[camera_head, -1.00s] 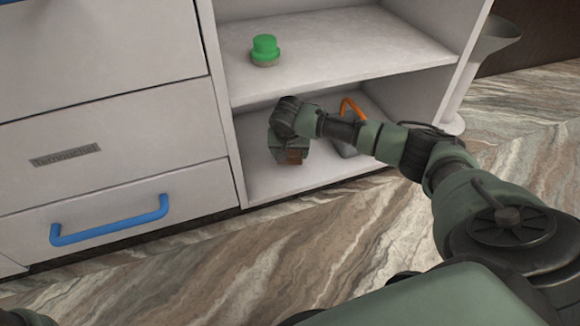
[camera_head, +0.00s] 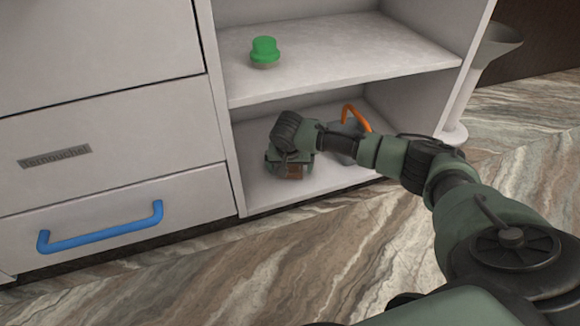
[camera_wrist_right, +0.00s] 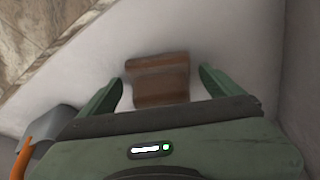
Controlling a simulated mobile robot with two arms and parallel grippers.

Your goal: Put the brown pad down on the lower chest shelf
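The brown pad (camera_wrist_right: 160,80) lies on the lower chest shelf (camera_head: 325,180). It has a paler band across it. In the wrist view it is between the two fingers of my right gripper (camera_wrist_right: 160,77), with a narrow gap on each side. The right gripper is open and points down at the shelf. In the head view the gripper (camera_head: 290,172) hides most of the pad, and only a small brown part (camera_head: 294,172) shows. My left gripper is not in view.
A grey object with an orange handle (camera_head: 357,116) stands right of my gripper on the same shelf. A green-topped item (camera_head: 264,50) stands on the upper shelf (camera_head: 350,60). Drawers, one with a blue handle (camera_head: 100,228), are at left. The shelf's front right is clear.

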